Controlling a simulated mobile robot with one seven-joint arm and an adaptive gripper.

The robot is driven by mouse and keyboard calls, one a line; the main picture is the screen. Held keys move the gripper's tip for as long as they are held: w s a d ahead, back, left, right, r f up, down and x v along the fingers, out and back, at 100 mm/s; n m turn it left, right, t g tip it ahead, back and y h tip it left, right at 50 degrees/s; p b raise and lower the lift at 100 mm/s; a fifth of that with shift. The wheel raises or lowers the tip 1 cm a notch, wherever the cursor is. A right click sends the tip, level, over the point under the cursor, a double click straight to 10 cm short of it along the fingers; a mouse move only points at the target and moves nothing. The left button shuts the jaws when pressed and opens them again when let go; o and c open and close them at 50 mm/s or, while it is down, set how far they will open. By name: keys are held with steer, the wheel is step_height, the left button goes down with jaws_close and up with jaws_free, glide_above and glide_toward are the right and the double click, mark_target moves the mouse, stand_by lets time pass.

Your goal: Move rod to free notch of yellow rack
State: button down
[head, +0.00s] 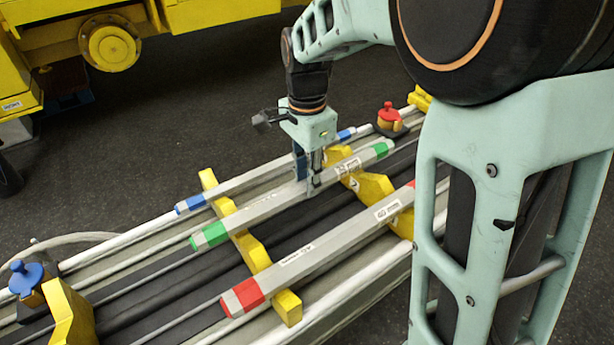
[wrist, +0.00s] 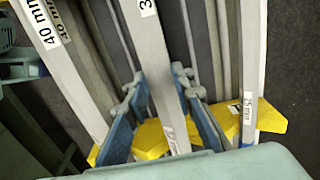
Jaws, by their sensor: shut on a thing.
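My gripper (head: 312,184) is shut on the grey rod with green ends (head: 265,211), near its middle. In the wrist view the held rod (wrist: 149,55) runs between my two fingers (wrist: 162,95). The yellow rack shows as two notched bars, a left one (head: 254,254) and a right one (head: 370,188). The green-ended rod crosses both bars, between the other two rods; I cannot tell whether it rests in its notches or is just above them. The notches beneath the rods are mostly hidden.
A blue-ended rod (head: 248,183) lies on the rack behind, and a thicker red-ended rod (head: 310,252) lies in front. A blue-capped fitting (head: 27,280) and a red-capped fitting (head: 389,117) stand near the ends. Yellow machinery (head: 110,42) stands at the back; dark floor lies between.

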steer(key=shift+f+b, duration=0.6)
steer(key=shift+f, duration=0.45)
steer(key=c, duration=1.7)
jaws_free()
steer(key=shift+o, duration=0.6)
steer(key=shift+f, duration=0.1)
